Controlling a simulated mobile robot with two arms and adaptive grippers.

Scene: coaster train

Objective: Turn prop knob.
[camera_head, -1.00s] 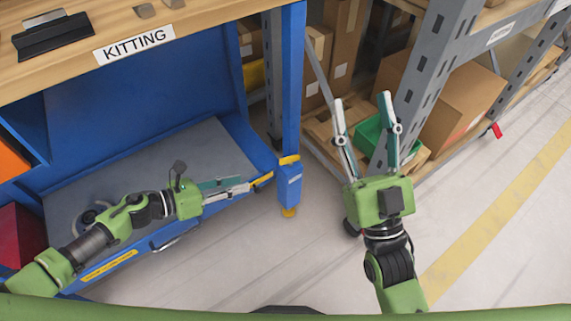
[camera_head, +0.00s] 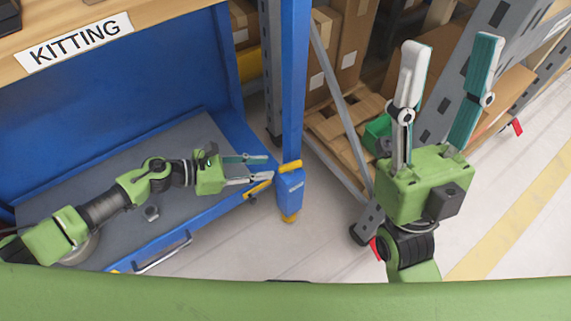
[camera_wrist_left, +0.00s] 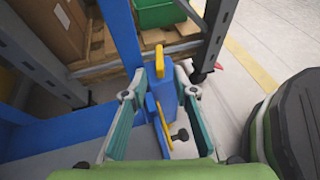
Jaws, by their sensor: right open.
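My left gripper (camera_head: 266,168) is open at the right end of the blue bench's lower shelf. Its fingers point at the blue block with yellow top (camera_head: 290,183) at the post's foot. In the left wrist view this block (camera_wrist_left: 163,95) shows between and beyond the open fingers (camera_wrist_left: 162,82); I cannot tell whether they touch it. A small black knob (camera_wrist_left: 182,135) on a stem shows beside a yellow strip, nearer than the block; I cannot tell if it is the prop knob. My right gripper (camera_head: 450,45) is open and empty, raised before the rack.
The bench with its KITTING label (camera_head: 75,42) stands at left, its grey lower shelf (camera_head: 100,175) under my left arm. A grey rack upright (camera_head: 478,65), cardboard boxes (camera_head: 348,40) and a green bin (camera_head: 377,135) are behind. Floor is free at right.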

